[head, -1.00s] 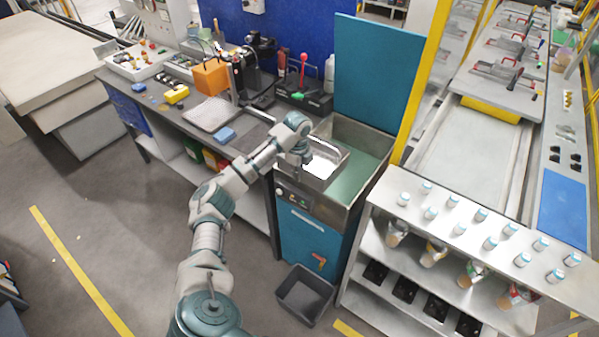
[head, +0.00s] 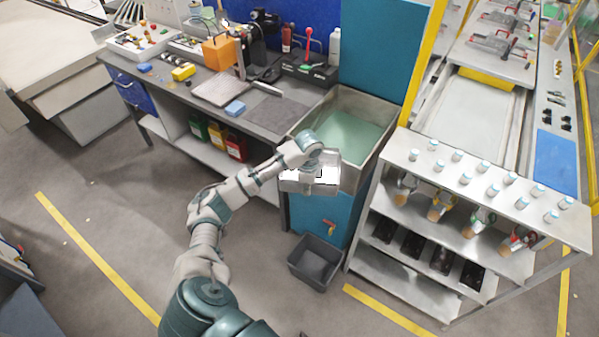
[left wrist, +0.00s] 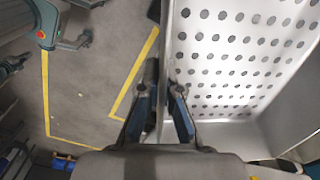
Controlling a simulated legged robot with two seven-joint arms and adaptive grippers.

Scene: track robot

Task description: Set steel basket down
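The steel basket (head: 331,182) hangs from my left gripper (head: 316,168), in front of and above the near edge of the sink cabinet. In the left wrist view, the basket (left wrist: 240,58) fills the right side, with its perforated metal floor showing. The fingers of my left gripper (left wrist: 163,92) stand close together on either side of the basket's wall and grip it. The fingertips are mostly hidden in the head view. My right gripper is not in view.
The open sink (head: 348,128) lies just behind the basket. A workbench to the left carries a flat metal tray (head: 222,90), a blue sponge-like block (head: 235,108) and a dark mat (head: 275,113). A grey bin (head: 315,262) stands on the floor below. A bottle rack (head: 470,185) is at right.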

